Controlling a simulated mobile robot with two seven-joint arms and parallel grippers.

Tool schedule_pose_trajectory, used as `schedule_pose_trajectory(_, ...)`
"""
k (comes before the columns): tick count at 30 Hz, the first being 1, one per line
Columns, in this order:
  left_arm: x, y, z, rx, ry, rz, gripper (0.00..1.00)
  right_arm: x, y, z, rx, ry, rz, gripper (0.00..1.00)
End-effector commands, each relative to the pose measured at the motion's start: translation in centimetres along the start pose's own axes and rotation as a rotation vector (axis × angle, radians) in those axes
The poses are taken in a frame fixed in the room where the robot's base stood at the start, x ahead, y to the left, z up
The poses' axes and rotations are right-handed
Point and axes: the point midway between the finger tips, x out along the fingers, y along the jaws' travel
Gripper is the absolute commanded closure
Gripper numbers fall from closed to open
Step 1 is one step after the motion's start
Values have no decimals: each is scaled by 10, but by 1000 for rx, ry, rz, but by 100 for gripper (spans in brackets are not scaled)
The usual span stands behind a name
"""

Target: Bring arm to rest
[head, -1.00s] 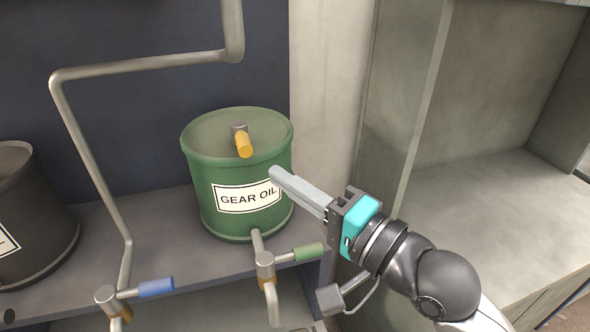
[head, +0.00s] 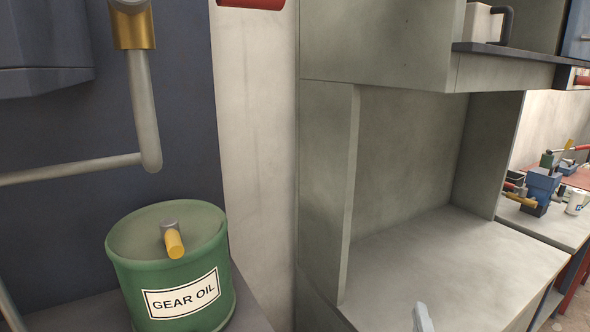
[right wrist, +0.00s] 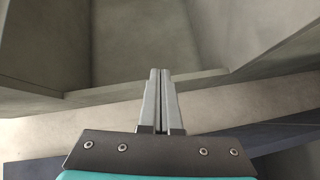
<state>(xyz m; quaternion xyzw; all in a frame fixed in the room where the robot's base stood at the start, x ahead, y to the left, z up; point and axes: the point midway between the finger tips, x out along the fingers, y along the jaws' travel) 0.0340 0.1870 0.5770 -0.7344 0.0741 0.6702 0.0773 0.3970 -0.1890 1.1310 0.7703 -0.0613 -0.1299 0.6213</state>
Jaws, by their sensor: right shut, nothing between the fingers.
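My right gripper (head: 422,318) shows only as a pale fingertip at the bottom edge of the head view, in front of the grey open cabinet (head: 330,200). In the right wrist view its two fingers (right wrist: 160,75) lie together, shut and empty, with the cabinet's grey panels beyond them. They hold nothing. The rest of the right arm is outside the head view. My left gripper is in neither view.
The cabinet's counter (head: 440,260) is bare. A workbench with tools (head: 542,188) is at far right.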

Motion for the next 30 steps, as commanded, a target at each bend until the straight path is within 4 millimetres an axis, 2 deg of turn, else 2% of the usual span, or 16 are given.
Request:
schedule_pose_trajectory(1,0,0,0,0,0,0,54,-7,-30,16,126,-58,-125,100)
schedule_pose_trajectory(3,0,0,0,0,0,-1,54,-22,-70,34,295,-146,-290,100)
schedule_pose_trajectory(6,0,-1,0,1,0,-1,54,-52,-119,51,502,-280,-502,100)
schedule_pose_trajectory(9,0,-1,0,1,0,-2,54,-86,-158,60,663,-411,-681,100)
schedule_pose_trajectory(12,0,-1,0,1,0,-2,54,-123,-186,63,789,-540,-835,100)
schedule_pose_trajectory(16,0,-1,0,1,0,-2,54,-170,-213,64,913,-703,-1012,100)
schedule_pose_trajectory(18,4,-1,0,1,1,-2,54,-158,-234,67,898,-696,-1004,100)
schedule_pose_trajectory(23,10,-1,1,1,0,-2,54,-146,-281,73,886,-707,-1015,100)
schedule_pose_trajectory(30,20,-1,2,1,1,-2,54,-139,-370,91,865,-730,-1039,100)
